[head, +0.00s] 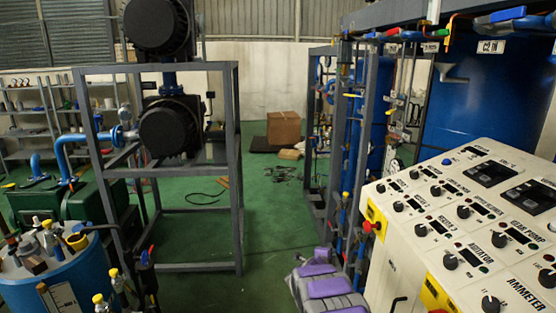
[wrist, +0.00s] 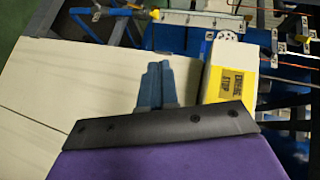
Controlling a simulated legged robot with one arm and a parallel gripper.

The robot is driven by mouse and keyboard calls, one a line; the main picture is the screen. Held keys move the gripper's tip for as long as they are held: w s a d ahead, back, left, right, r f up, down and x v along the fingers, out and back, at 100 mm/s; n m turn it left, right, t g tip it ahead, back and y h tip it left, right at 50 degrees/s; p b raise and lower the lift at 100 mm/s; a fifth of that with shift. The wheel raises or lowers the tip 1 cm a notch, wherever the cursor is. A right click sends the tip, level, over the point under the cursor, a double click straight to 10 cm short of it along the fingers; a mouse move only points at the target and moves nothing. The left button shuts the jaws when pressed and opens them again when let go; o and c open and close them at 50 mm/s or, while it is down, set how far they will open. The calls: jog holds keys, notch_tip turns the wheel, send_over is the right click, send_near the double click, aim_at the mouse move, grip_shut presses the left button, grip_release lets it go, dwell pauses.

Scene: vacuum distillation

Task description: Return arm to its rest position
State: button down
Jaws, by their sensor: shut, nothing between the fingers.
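My gripper (wrist: 157,70) shows in the wrist view as blue-grey fingers beyond a black plate and a purple arm cover. The fingers are shut together with nothing between them. They point toward the plain cream side panel (wrist: 75,90) of the control console. A cream box with a yellow emergency-stop label (wrist: 232,86) is just right of the fingers. Whether anything touches the gripper cannot be told. In the head view, my purple and grey arm is low at the centre, left of the console; the gripper cannot be made out there.
The control console (head: 455,225) with knobs fills the right, with a red emergency-stop button (head: 367,226) at its left edge. Pipes and a blue tank (head: 470,95) stand behind it. A grey frame (head: 236,170) stands left. Green floor (head: 275,215) between is mostly clear, with cables farther back.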

jog(key=s+a+r+n+y, duration=0.2)
jog(key=a+r+n+y, duration=0.2)
jog(key=r, duration=0.3)
jog(key=s+a+r+n+g+y, duration=0.2)
jog(key=s+a+r+n+y, duration=0.15)
jog(key=s, duration=0.45)
jog(key=s+a+r+n+g+y, duration=0.2)
jog(key=s+a+r+n, duration=0.25)
jog(key=s, duration=0.35)
jog(key=s+d+n+g, duration=0.2)
jog(key=s+n+g, duration=0.1)
jog(key=s, duration=1.3)
jog(key=s+d+n+g+h, duration=0.1)
jog(key=s+d+n+g, duration=0.1)
jog(key=s, duration=1.5)
jog(key=s+d+n+g, duration=0.3)
jog(key=s+n+g, duration=0.2)
jog(key=s, duration=1.1)
jog(key=shift+s+r+h, duration=0.25)
jog(key=shift+r+h, duration=0.05)
jog(key=shift+h, duration=0.05)
